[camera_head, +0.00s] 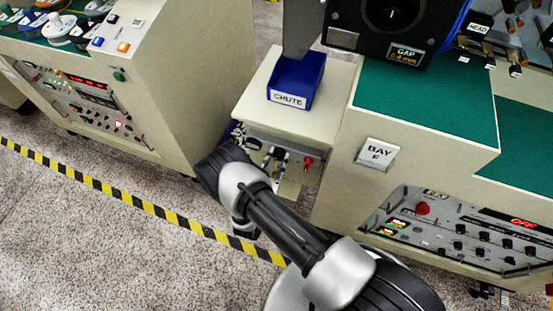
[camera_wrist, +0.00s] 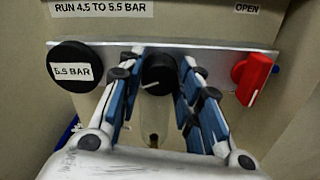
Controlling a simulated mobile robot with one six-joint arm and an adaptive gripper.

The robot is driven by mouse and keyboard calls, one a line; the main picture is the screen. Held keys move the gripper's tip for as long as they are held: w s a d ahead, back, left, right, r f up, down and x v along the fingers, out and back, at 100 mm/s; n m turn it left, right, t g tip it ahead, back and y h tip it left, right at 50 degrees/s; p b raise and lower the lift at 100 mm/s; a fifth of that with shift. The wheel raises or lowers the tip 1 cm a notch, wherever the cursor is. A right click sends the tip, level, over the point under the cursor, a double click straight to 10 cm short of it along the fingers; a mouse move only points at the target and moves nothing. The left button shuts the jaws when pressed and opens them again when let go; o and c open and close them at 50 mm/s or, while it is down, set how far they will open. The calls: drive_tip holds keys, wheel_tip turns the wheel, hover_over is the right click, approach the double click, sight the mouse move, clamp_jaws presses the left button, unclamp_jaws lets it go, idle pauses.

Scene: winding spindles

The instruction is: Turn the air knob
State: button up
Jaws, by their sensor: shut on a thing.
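The air knob (camera_wrist: 158,74) is black and round with a white pointer line, mounted on a metal strip in the wrist view. The pointer lies nearly level, pointing left and slightly down. My gripper (camera_wrist: 160,78) has its two blue-padded fingers on either side of the knob and is shut on it. In the head view my gripper (camera_head: 262,160) reaches the front of the beige cabinet under the chute; the knob is hard to make out there.
A round gauge (camera_wrist: 80,68) reading 5.5 BAR is left of the knob. A red valve handle (camera_wrist: 252,79) is close on the right, below an OPEN label (camera_wrist: 247,8). A label (camera_wrist: 101,10) says RUN 4.5 TO 5.5 BAR. The blue chute (camera_head: 297,82) sits above.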

idle(0.3)
drive_tip(key=o, duration=1.1)
drive_tip(key=shift+c, duration=0.2)
drive_tip(key=shift+s, duration=0.1)
drive_tip(key=v, duration=1.2)
drive_tip(key=shift+r, duration=0.15)
